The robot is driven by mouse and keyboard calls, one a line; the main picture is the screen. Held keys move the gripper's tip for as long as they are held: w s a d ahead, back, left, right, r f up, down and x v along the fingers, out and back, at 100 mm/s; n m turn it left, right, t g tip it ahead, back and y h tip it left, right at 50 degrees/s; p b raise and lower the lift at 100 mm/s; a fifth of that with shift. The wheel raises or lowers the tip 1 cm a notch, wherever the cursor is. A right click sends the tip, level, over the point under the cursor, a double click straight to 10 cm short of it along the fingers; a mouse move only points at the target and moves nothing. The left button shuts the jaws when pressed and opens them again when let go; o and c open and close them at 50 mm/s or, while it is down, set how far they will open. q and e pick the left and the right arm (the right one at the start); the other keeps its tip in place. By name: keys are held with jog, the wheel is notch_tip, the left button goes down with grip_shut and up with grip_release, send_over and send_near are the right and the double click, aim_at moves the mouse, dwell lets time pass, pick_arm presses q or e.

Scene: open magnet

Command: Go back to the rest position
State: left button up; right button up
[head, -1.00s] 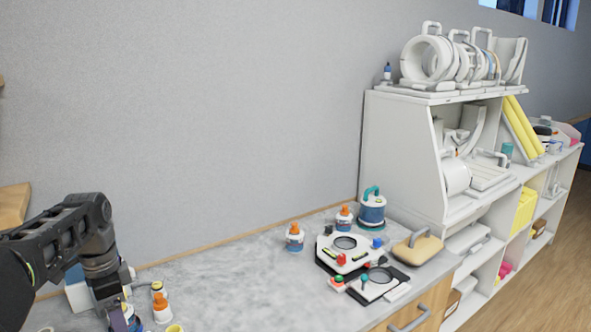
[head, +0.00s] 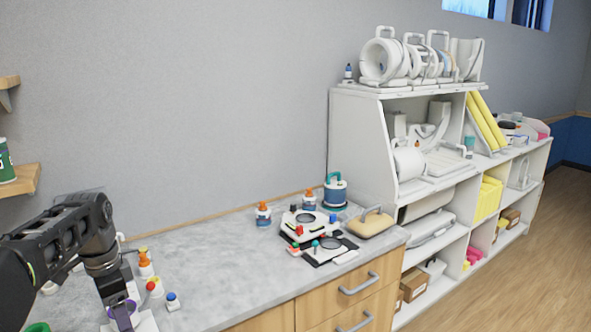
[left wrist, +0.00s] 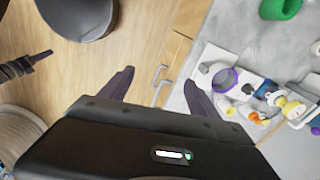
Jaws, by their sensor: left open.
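My left gripper (head: 120,312) is at the lower left of the head view, over the left end of the grey counter (head: 222,258). In the left wrist view my left gripper (left wrist: 158,80) has its two dark fingers spread apart with nothing between them. The fingers point toward the wooden drawer fronts and the floor beside them. A white holder with a purple ring (left wrist: 224,80) lies beside the right finger; whether they touch is unclear. A dark part with a purple tip, apparently my right gripper (left wrist: 42,55), shows at the left; its jaw state is unclear.
Small bottles, including an orange-capped one (head: 145,263), stand near my left gripper. A white device (head: 308,222), a teal-topped canister (head: 335,191) and a tan block (head: 371,222) sit at the counter's right. White shelving (head: 350,130) stands beyond. Open floor (head: 500,270) lies right.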

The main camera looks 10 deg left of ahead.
pick_arm(q)
jog(key=w+d+f+n+t, duration=0.4)
jog(key=w+d+f, duration=0.1)
jog(key=w+f, duration=0.45)
jog(key=s+d+f+n+h+b, duration=0.1)
jog(key=s+d+f+n, duration=0.1)
jog(key=d+f, duration=0.65)
jog(key=s+d+f+n+h, duration=0.15)
jog(key=d+f, duration=0.35)
jog(key=f, duration=0.6)
jog(key=s+d+f+n+g, duration=0.1)
jog(key=s+d+f, duration=0.4)
jog(key=s, duration=0.4)
jog(key=s+d+f+n+g+h+b, duration=0.1)
jog(key=s+d+f, duration=0.4)
jog(key=s, duration=0.4)
jog(key=s+d+f+n+g+b, duration=0.1)
jog(key=s+d+f, duration=0.3)
jog(key=s, duration=0.6)
notch_tip(320, 180, down, 2)
jog(key=shift+d+f+g+h, duration=0.2)
jog(key=shift+d+g+h, duration=0.2)
jog(key=shift+g, duration=0.2)
pick_arm(e)
jog(key=x, duration=0.3)
jog(key=shift+w+d+f, duration=0.1)
jog(key=shift+w, duration=0.2)
